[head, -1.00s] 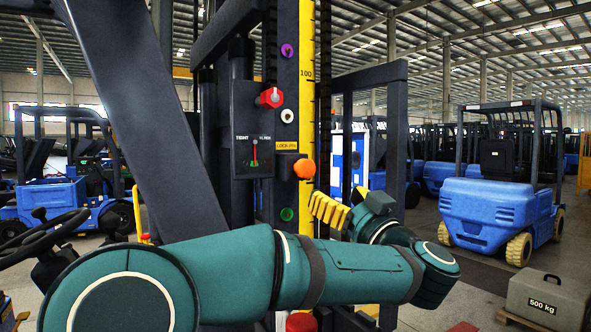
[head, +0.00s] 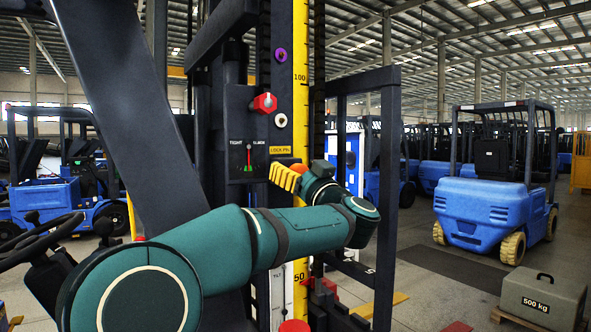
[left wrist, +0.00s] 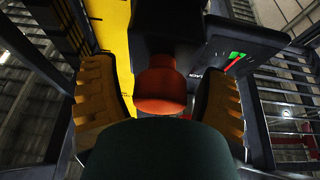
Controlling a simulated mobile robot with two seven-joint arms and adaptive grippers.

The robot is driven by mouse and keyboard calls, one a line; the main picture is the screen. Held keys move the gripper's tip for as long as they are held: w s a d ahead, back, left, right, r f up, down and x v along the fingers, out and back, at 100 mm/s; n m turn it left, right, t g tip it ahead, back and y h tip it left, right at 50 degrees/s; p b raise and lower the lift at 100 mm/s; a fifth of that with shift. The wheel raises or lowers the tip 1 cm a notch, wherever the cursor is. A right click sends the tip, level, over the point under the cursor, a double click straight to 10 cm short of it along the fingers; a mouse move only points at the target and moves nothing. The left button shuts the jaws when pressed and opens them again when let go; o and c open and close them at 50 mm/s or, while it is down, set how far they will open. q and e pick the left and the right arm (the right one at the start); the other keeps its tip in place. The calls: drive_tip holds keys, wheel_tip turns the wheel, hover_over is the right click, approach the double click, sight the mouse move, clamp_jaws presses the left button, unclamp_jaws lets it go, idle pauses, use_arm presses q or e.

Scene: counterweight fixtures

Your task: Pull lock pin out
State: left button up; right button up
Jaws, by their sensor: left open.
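The lock pin's orange knob (head: 299,168) sticks out of the dark mast just below the yellow "LOCK PIN" label (head: 280,150). In the head view it is mostly hidden behind the yellow fingers of my left gripper (head: 285,176). In the left wrist view the knob (left wrist: 160,90) lies between the two spread yellow fingers, with a gap on each side. My left gripper (left wrist: 161,105) is open around the knob, not closed on it. My right gripper is not in view.
A "TIGHT/SLACK" gauge (head: 249,150) sits left of the pin. A red knob (head: 265,103), a white ring (head: 281,121) and a purple ring (head: 281,55) are above. Blue forklifts (head: 495,190) are behind.

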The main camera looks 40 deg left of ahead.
sight(304, 168)
use_arm(q)
drive_tip(key=shift+d, duration=0.1)
clamp_jaws()
drive_tip(key=d, duration=0.2)
drive_tip(key=s+d, duration=0.1)
drive_tip(key=d, duration=0.1)
drive_tip(key=shift+s+d, duration=0.15)
drive_tip(key=shift+d, duration=0.2)
drive_tip(key=shift+f, duration=0.25)
